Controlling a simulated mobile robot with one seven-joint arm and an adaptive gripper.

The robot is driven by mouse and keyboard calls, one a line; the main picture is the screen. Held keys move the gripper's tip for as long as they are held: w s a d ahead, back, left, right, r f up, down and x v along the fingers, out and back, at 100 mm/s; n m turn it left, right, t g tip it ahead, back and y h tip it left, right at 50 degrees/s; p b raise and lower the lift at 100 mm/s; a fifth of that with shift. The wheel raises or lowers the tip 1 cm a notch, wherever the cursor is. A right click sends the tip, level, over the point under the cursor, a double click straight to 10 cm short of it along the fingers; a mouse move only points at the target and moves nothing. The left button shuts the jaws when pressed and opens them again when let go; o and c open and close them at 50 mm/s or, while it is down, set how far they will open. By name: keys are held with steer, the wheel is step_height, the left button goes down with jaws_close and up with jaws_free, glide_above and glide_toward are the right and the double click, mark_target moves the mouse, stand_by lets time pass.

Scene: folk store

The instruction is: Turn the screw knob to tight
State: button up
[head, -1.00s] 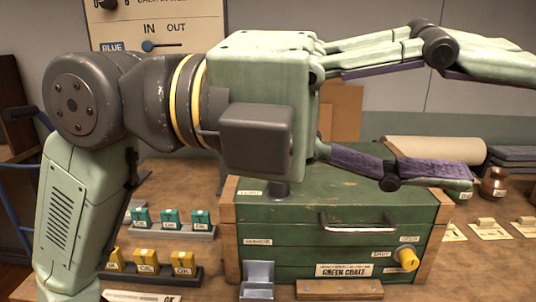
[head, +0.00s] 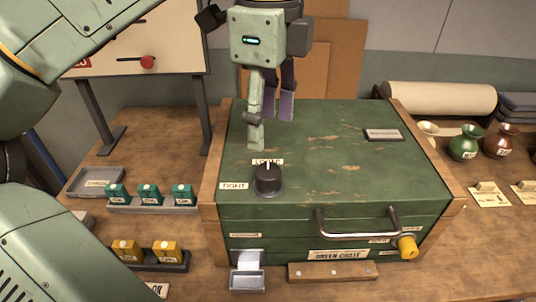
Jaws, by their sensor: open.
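The black screw knob (head: 268,181) stands on the green crate's lid (head: 330,150), near its front left. Its white pointer line points away from me, toward a small label (head: 267,161) behind it that looks like "LOOSE". The "TIGHT" label (head: 233,186) is to the left of the knob. My gripper (head: 272,122) hangs pointing down over the lid, behind and above the knob. Its fingers are apart with nothing between them, and it does not touch the knob.
A metal handle (head: 358,230) and a yellow knob (head: 407,247) are on the crate's front. Teal blocks (head: 150,195) and yellow blocks (head: 165,252) stand in holders at left. Vases (head: 464,143) and a paper roll (head: 440,98) are at right.

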mark_target(268, 170)
steer(key=f+p, duration=0.1)
steer(key=f, duration=0.9)
steer(key=shift+s+p, duration=0.2)
steer(key=shift+p, duration=0.15)
steer(key=shift+c, duration=0.5)
steer(key=shift+r, duration=0.1)
steer(key=c, duration=1.1)
